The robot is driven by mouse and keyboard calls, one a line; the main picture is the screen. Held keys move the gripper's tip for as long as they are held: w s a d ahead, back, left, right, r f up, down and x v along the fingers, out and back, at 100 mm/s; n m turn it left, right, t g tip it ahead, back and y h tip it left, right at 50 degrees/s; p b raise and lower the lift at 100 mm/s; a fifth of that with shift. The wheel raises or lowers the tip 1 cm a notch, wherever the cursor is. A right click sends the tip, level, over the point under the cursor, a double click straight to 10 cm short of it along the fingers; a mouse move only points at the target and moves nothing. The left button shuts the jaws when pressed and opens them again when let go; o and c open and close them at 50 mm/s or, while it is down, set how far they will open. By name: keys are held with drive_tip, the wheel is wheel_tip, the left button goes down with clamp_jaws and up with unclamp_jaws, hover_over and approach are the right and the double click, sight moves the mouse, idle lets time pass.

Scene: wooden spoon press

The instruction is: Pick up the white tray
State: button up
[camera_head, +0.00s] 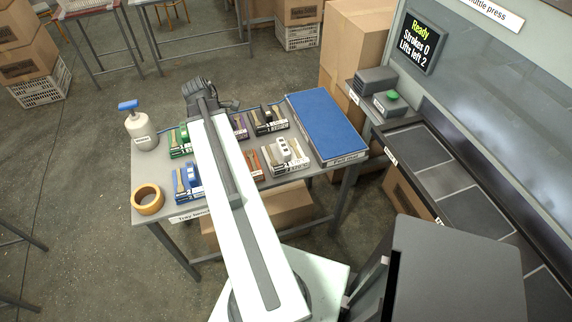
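The white tray (286,168) sits at the right front of the group of small trays on the grey table. It holds wooden spoon pieces and has a white block-shaped handle on top. My arm reaches from the bottom of the picture up over the table. My gripper (204,93) is at its far end, near the table's back edge, well behind and left of the white tray. It appears apart from every tray. Its fingers are too small and dark to tell open from shut. My arm hides part of the middle trays.
Green (180,143), blue (186,184), purple (240,127), black (267,120) and orange (252,163) trays stand close around. A blue mat (326,122) lies to the right. The press (440,150) stands right.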

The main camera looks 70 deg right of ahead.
drive_tip(key=n+g+b, duration=0.1)
drive_tip(key=n, duration=0.1)
hover_over(283, 145)
drive_tip(key=w+a, duration=0.2)
wheel_tip(283, 145, down, 2)
drive_tip(key=b+x, duration=0.2)
drive_tip(key=shift+w+f+b, duration=0.15)
drive_tip(key=shift+b, duration=0.2)
drive_tip(key=b+x, duration=0.5)
drive_tip(key=x, duration=0.1)
drive_tip(key=shift+d, duration=0.1)
drive_tip(key=shift+r, duration=0.35)
drive_tip(key=c, duration=1.6)
drive_tip(key=shift+o, duration=0.2)
wheel_tip(283, 145, up, 10)
drive_tip(key=p, duration=1)
drive_tip(key=shift+r, duration=0.15)
